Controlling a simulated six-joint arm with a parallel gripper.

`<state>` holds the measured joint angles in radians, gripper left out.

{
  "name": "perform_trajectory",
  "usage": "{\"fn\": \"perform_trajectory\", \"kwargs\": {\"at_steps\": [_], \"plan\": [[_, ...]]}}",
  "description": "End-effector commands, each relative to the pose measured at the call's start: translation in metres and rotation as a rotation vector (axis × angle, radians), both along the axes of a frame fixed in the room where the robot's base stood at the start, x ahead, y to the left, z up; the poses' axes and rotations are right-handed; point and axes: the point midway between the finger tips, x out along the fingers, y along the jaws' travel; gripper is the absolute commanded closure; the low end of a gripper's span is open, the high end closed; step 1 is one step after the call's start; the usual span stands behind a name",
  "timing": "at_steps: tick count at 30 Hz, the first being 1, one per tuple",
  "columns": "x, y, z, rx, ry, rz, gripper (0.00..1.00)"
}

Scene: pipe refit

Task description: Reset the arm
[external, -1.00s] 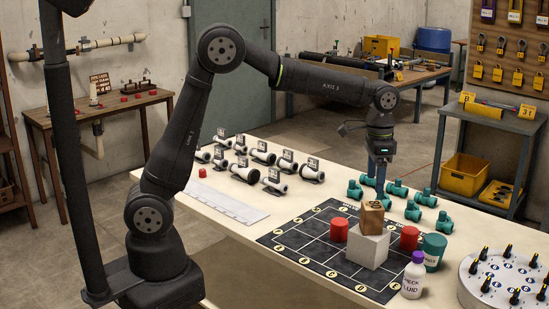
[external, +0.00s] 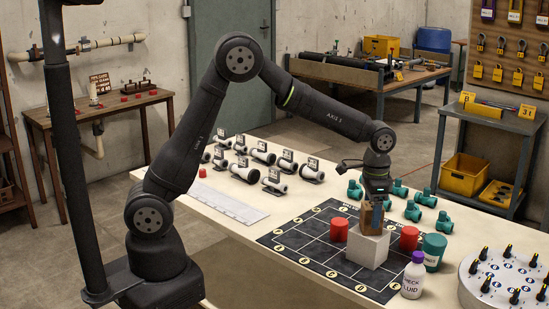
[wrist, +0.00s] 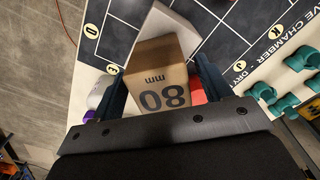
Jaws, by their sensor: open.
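My gripper (external: 373,206) points down over the black gridded mat (external: 312,257), at a brown block on top of a white cube. The brown block (wrist: 161,77) is marked "80" in the wrist view and stands between my two open fingers. In the external view the fingers partly hide the brown block. The white cube (external: 367,249) stands on the mat under it. I cannot tell whether either finger touches the block.
Red cylinders stand left (external: 339,230) and right (external: 409,238) of the cube. A white bottle (external: 413,277) and a green cup (external: 434,250) stand close at the right. Teal fittings (external: 413,211) lie behind. A white ruler plate (external: 228,206) lies at left.

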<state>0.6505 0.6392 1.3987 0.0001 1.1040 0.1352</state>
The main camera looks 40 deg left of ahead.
Motion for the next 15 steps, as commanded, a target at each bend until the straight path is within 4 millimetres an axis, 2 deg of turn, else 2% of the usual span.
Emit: {"fn": "perform_trajectory", "kwargs": {"at_steps": [3, 4, 6, 15], "plan": [[0.000, 0.000, -0.023, 0.002, 0.002, 0.000, 0.28], [0.001, -0.001, -0.011, -0.003, -0.004, 0.000, 0.28], [0.001, -0.001, 0.000, -0.003, -0.004, 0.000, 0.28], [0.000, 0.000, 0.021, -0.001, -0.001, 0.000, 0.28]]}}
